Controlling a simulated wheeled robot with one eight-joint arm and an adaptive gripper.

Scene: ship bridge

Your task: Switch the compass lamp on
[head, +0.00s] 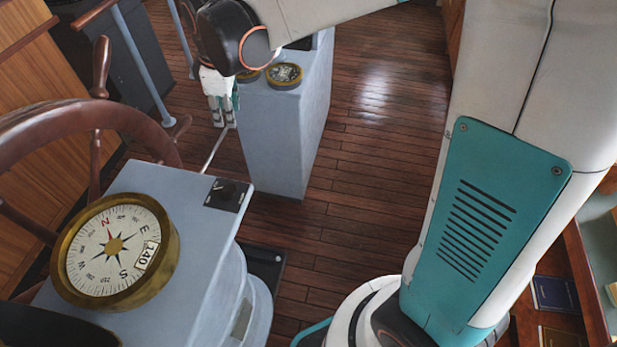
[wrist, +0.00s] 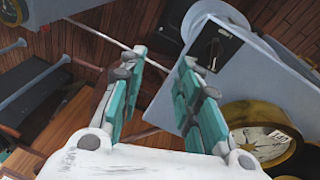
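The compass (head: 115,250) has a brass rim and a white dial, and sits on top of a blue-grey stand (head: 190,235). In the wrist view the switch plate (wrist: 212,48) is beyond the right finger, and part of the compass (wrist: 258,135) shows at lower right. My gripper (head: 222,123) points down, beyond the plate in the head view. In the wrist view my gripper (wrist: 163,60) is open, with nothing between its teal fingers. The knob's setting is too small to tell.
A wooden steering wheel (head: 95,115) stands left of the compass stand. A second blue-grey pedestal (head: 285,140) with round gauges (head: 284,75) stands behind. A thin metal rod (head: 215,150) runs near my gripper. Plank floor (head: 375,145) lies open at centre right.

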